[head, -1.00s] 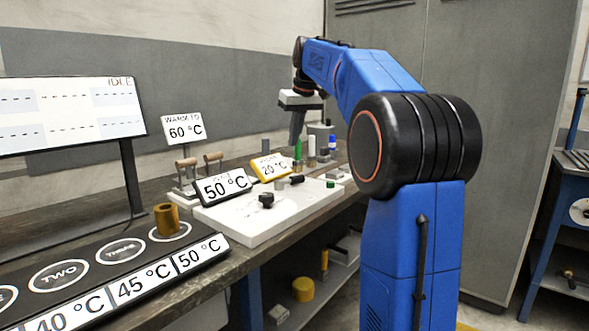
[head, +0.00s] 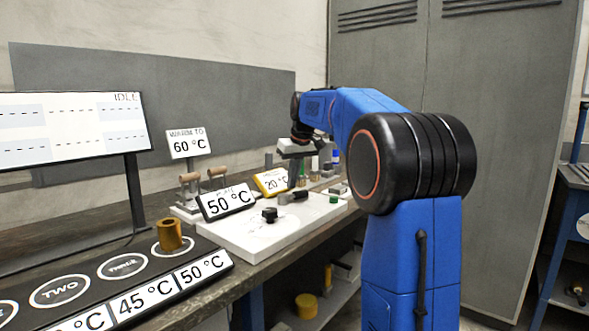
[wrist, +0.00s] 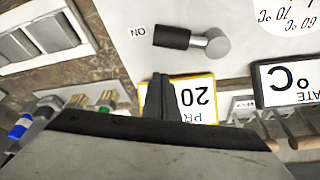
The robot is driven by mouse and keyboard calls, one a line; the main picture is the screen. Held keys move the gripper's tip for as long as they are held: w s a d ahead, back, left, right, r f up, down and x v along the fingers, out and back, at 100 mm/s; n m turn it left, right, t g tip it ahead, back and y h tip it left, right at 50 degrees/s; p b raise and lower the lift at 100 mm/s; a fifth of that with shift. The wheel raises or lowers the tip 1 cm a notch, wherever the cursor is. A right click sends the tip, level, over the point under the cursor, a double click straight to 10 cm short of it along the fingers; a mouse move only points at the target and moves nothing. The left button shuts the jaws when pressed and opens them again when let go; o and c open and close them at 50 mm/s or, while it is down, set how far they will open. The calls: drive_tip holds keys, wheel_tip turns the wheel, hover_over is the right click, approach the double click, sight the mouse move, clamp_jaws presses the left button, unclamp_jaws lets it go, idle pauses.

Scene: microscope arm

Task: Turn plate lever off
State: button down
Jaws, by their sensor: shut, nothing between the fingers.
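The plate lever (head: 299,195) is a black handle on a grey metal pivot, lying on the white plate (head: 245,236). In the wrist view the lever (wrist: 172,38) has its handle pointing left, its free end beside an "ON" label (wrist: 138,31). My gripper (head: 292,184) points down just behind the lever in the head view. In the wrist view my gripper (wrist: 160,84) shows shut and empty, with its fingertips a little below the handle in the picture. I see a gap there, but cannot tell its height.
A black-framed 50 °C sign (head: 226,203) and a black knob (head: 269,215) stand nearby. Bottles (wrist: 22,127) and brushes crowd the bench behind. A brass cylinder (head: 169,234) sits at left.

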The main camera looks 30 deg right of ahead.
sight(303, 191)
drive_tip(key=shift+s+f, duration=0.15)
drive_tip(key=shift+s, duration=1.8)
drive_tip(key=shift+s+m, duration=0.4)
drive_tip(key=shift+m, duration=0.2)
drive_tip(key=m, duration=0.1)
drive_tip(key=s+m+h, duration=0.1)
drive_tip(key=shift+s+d+m, duration=0.1)
drive_tip(key=shift+s+m, duration=0.15)
drive_tip(key=shift+m, duration=0.05)
drive_tip(key=s+m, duration=0.1)
drive_tip(key=m, duration=0.1)
drive_tip(key=s+m+g+h, duration=0.1)
drive_tip(key=m, duration=0.1)
drive_tip(key=shift+s+a+h, duration=0.3)
drive_tip(key=shift+a, duration=0.05)
drive_tip(key=m, duration=0.2)
drive_tip(key=s+a+m, duration=0.1)
drive_tip(key=shift+s+a+m+g+h, duration=0.1)
drive_tip(key=shift+s+m+g+h, duration=0.2)
drive_tip(key=shift+m+g+h, duration=0.1)
drive_tip(key=shift+s+a, duration=0.55)
drive_tip(key=shift+a, duration=0.05)
